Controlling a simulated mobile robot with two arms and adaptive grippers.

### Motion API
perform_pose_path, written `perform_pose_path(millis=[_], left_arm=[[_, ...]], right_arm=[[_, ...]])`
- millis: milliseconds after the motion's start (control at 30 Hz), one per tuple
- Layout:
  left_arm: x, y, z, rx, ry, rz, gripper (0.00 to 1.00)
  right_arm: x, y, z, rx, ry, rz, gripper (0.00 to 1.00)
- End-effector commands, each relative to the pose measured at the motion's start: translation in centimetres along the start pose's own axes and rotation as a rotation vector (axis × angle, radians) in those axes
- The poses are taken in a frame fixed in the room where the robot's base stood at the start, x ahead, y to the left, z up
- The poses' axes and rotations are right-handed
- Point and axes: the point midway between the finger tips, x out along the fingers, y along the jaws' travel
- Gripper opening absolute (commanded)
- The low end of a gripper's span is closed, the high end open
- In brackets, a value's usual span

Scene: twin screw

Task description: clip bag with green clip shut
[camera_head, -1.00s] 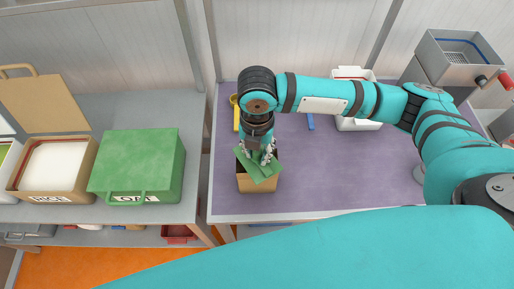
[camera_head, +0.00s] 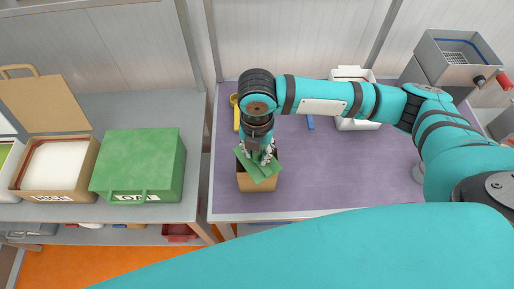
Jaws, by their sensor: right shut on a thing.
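A brown bag (camera_head: 257,183) with a green upper part (camera_head: 262,170) stands at the front left of the purple-topped table. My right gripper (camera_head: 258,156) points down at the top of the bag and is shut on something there. The fingers and the green part overlap, so I cannot tell the clip apart from the bag's green top. My left gripper is not in view; a large teal arm link of mine crosses the bottom of the picture.
A yellow scoop (camera_head: 236,112), a blue item (camera_head: 310,122) and a white bin (camera_head: 358,121) are at the back of the purple table (camera_head: 340,180). A green box (camera_head: 140,165) and an open rice box (camera_head: 58,165) stand on the left bench. The table's middle is clear.

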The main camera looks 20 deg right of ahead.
Motion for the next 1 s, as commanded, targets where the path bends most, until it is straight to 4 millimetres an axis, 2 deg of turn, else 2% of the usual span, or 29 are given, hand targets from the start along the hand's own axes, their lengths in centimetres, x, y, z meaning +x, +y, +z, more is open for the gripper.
perform_pose_path(millis=[1000], left_arm=[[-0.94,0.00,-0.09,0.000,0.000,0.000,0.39]], right_arm=[[0.07,-0.01,-0.01,0.000,0.000,0.000,0.00]])
